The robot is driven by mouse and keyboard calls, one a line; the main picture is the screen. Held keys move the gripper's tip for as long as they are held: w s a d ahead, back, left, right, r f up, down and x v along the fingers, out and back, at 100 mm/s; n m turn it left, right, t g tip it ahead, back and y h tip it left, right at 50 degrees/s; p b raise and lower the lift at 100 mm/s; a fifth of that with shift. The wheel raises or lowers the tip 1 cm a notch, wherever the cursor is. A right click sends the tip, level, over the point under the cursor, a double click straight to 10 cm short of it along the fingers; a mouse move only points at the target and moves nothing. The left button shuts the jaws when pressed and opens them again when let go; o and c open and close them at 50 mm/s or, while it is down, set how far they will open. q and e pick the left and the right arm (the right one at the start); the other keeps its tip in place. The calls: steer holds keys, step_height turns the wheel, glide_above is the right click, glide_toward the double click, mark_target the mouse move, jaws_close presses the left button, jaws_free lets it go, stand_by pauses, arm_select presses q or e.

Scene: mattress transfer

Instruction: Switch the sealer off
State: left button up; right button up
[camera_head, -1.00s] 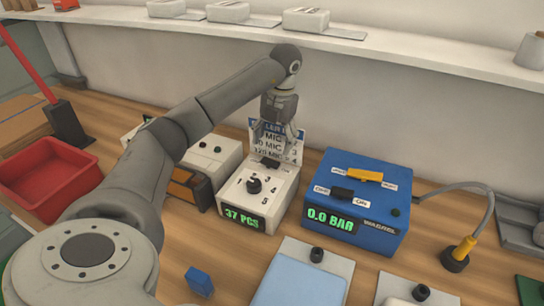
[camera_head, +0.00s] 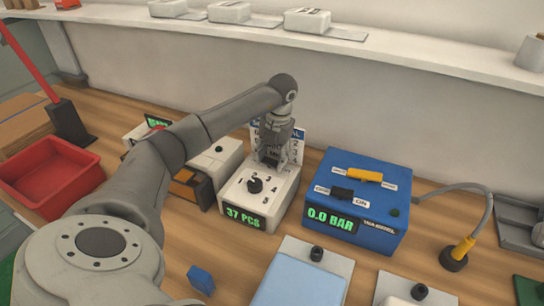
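A white box with a black dial (camera_head: 255,185), a number scale and a green "37 PCS" display (camera_head: 244,218) stands mid-table; I take it as the sealer (camera_head: 282,207). A sign (camera_head: 297,146) with printed settings stands behind it. My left gripper (camera_head: 271,163) reaches down over the back of the box top, behind the dial. Its fingers cover the spot of the black switch there, so the switch's position is hidden. I cannot tell whether the fingers touch it or how far they are closed. My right gripper is out of view.
A blue box (camera_head: 375,210) with a yellow switch, a black on/off switch and a "0.0 BAR" display stands just right. Its hose ends in a yellow nozzle (camera_head: 464,248). Another grey-white box (camera_head: 222,160) stands left. A red bin (camera_head: 50,178) is farther left; a shelf (camera_head: 400,55) runs behind.

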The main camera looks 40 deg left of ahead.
mark_target(264, 159)
arm_select(q)
steer(key=c, duration=0.4)
steer(key=shift+o, duration=0.2)
steer(key=shift+s+a+f+t+h+b, duration=0.1)
steer(key=shift+a+t+h+b, duration=0.1)
steer(key=shift+h, duration=0.3)
steer(key=shift+s+a+t+h+b, duration=0.1)
steer(key=shift+h+b, duration=0.1)
steer(key=shift+h, duration=0.3)
steer(key=shift+a+h, duration=0.1)
steer(key=shift+h, duration=0.4)
steer(key=shift+w, duration=0.1)
steer(key=o, duration=1)
steer(key=shift+o, duration=0.2)
step_height(264, 159, up, 12)
steer(key=a, duration=0.1)
steer(key=shift+s+a, duration=0.25)
steer(key=shift+s, duration=0.05)
